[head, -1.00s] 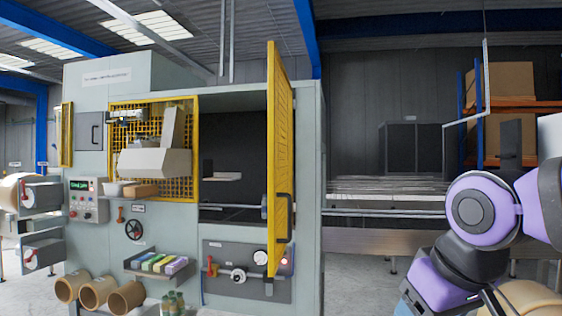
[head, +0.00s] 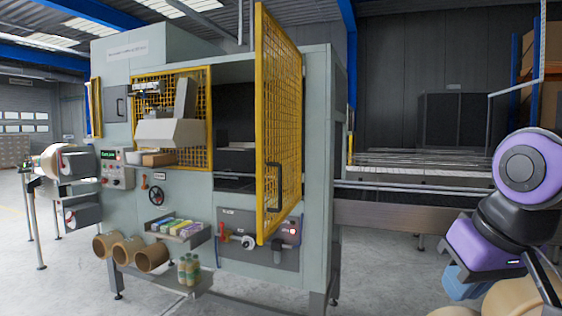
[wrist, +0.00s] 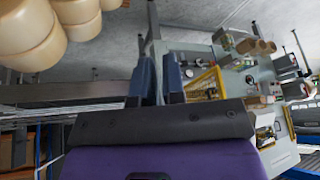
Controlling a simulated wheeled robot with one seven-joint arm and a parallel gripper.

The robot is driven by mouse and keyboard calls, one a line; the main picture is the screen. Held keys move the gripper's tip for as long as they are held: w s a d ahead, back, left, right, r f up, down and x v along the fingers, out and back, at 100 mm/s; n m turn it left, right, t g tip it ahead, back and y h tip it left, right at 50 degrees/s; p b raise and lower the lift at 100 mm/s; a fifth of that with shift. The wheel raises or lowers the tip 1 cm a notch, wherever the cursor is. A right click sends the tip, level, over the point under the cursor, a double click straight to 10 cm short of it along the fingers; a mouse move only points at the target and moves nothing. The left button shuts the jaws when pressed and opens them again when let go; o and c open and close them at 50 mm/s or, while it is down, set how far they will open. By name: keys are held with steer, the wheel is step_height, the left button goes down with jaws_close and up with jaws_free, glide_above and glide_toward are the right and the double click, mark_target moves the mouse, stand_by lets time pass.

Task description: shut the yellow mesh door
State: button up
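The yellow mesh door (head: 290,120) stands open, swung out from the right side of the machine's dark opening (head: 236,130). Its dark bar handle (head: 273,186) is near the free edge, which points toward me. My gripper (wrist: 156,62) shows in the wrist view with its two blue-grey fingers apart and nothing visibly held. It is well away from the door, which appears small beyond the fingers in the wrist view (wrist: 204,86). In the head view my arm is at the lower right, and I cannot make out the fingers there.
The grey machine (head: 318,150) has a fixed yellow mesh panel (head: 200,103) left of the opening. A shelf of colored packs (head: 175,228), bottles (head: 189,270) and cardboard tubes (head: 152,257) are below. A conveyor (head: 390,215) runs right. Floor before the machine is clear.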

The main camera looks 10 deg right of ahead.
steer(key=w+a+r+m+y, duration=0.1)
steer(key=w+a+m, duration=0.1)
steer(key=w, duration=0.2)
steer(key=w+a+r+m+g+y, duration=0.1)
steer(key=w+a+m+y, duration=0.1)
steer(key=w, duration=0.2)
steer(key=w+a+r+m+g+y, duration=0.1)
steer(key=w+a, duration=0.1)
steer(key=w, duration=0.3)
steer(key=shift+a+m+y, duration=0.15)
steer(key=shift+m+y, duration=0.25)
jaws_close()
steer(key=m+t+y, duration=0.5)
steer(key=m+y, duration=0.6)
steer(key=m, duration=0.6)
glide_toward(264, 194)
steer(key=x, duration=0.7)
steer(key=shift+w+a, duration=0.2)
